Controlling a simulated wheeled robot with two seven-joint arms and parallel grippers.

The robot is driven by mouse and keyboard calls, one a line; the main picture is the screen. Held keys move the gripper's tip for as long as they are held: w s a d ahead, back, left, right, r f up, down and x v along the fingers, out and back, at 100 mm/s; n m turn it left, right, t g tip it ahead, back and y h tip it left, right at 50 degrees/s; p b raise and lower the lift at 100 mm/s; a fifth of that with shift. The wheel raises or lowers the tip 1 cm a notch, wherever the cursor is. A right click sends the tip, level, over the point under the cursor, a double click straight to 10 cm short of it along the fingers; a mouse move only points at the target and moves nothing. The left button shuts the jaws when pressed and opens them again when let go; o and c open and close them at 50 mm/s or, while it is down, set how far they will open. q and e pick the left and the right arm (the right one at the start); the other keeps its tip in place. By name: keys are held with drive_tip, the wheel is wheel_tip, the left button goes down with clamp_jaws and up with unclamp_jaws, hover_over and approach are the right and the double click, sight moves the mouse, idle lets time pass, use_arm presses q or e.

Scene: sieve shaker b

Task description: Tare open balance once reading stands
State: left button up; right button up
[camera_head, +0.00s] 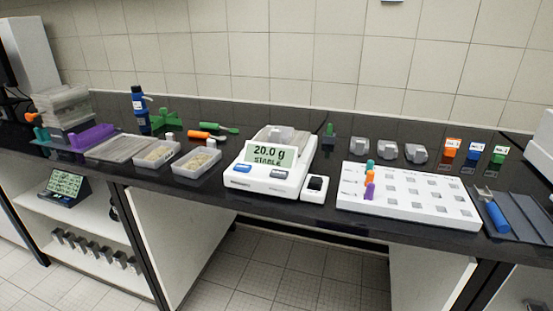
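The white balance (262,186) stands near the front edge of the black bench, in the middle of the head view. Its display (269,154) reads "20.0 g" with "STABLE" below. A blue button (243,168) sits at the left under the display and another button (279,174) at the right; their labels are too small to read. Neither of my grippers is in view.
Left of the balance are two trays of grainy material (196,161) (157,153). A small white box with a black top (316,188) stands close on its right, then a white slotted rack (409,197). Orange, blue and green labelled containers (472,153) stand at the back right.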

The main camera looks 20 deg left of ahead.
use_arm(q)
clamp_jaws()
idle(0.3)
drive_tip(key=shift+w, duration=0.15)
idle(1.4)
